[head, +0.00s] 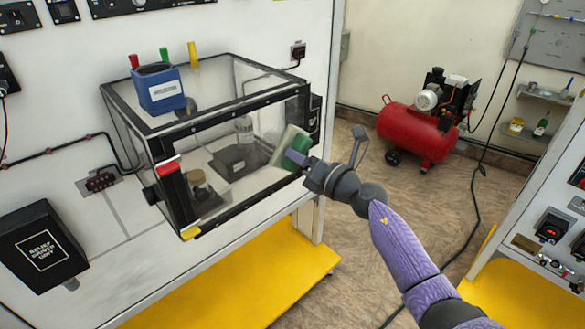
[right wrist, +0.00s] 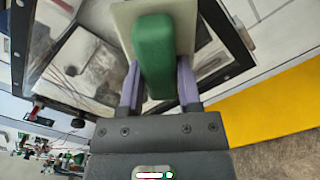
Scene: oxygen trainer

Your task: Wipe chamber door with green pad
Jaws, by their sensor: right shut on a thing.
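The chamber is a clear box with a black frame, and its door (head: 230,150) is the front panel facing me. My right gripper (head: 290,157) is shut on the green pad (head: 298,148), which has a green grip and a pale flat face. The pale face is at the right part of the door; I cannot tell if it touches. In the right wrist view the green pad (right wrist: 153,50) sits between the two purple fingers, its pale plate against or close to the door area. My left gripper is not in view.
A blue container (head: 161,92) stands on the chamber top, with red, green and yellow-topped items behind it. Inside the chamber are a bottle and dark trays. A yellow shelf (head: 240,285) lies below. A red compressor (head: 418,130) stands on the open floor behind right.

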